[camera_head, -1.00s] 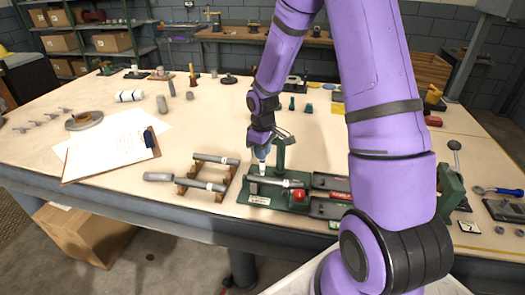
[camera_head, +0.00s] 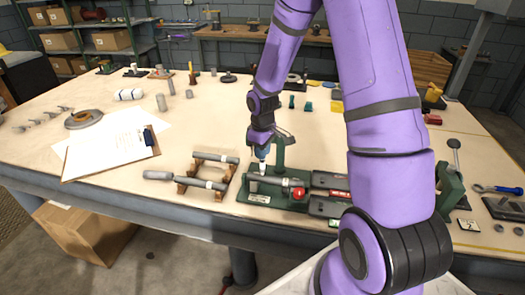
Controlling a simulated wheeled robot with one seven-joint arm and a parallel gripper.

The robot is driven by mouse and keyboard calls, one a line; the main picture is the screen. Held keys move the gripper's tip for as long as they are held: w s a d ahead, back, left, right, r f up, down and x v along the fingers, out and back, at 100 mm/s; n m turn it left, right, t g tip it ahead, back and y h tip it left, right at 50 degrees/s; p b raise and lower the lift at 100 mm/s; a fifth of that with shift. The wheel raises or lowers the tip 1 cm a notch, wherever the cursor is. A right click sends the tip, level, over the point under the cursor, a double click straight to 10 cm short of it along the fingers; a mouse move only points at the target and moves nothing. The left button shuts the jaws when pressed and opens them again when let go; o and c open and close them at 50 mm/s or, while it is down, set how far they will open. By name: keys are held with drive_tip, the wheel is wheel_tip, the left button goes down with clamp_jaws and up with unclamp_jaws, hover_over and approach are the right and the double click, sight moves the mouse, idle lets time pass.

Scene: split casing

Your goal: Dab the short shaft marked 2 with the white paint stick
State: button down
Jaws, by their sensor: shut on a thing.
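My gripper (camera_head: 262,149) points down over the green fixture (camera_head: 262,199) and is shut on the paint stick (camera_head: 262,167), which shows a white lower end. The stick's tip is at or just above the left part of a short grey shaft (camera_head: 272,181) lying in the fixture; I cannot tell whether they touch. Two more grey shafts with pale bands, one at the back (camera_head: 213,157) and one in front (camera_head: 170,177), lie across a wooden rack (camera_head: 208,171) to the left. The number marks are too small to read.
A clipboard with papers (camera_head: 108,150) lies at the left of the table (camera_head: 60,177). A red knob (camera_head: 298,193) and dark plates (camera_head: 330,181) are right of the shaft. Small parts stand along the back. My arm hides part of the right side.

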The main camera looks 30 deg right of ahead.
drive_tip(key=shift+f, duration=0.4)
idle(1.4)
drive_tip(key=shift+r, duration=0.1)
drive_tip(key=shift+r, duration=2.95)
